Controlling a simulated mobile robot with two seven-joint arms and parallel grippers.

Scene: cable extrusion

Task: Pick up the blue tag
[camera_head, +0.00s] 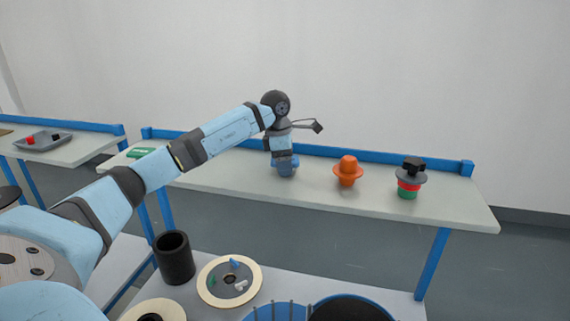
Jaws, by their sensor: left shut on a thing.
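My left arm reaches in from the left over the long grey table, its wrist bent down. My left gripper (284,157) points down and is shut on the blue tag (287,171), a small blue piece on or just above the tabletop. The gripper hides its upper part, and I cannot tell whether it still touches the table. My right gripper does not show.
On the long table (240,178), an orange flanged piece (348,171) and a black, grey, red and green stack (410,180) stand to the right. A green item (140,152) lies left. Nearer are a black cylinder (174,258) and a cream-rimmed reel (252,281).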

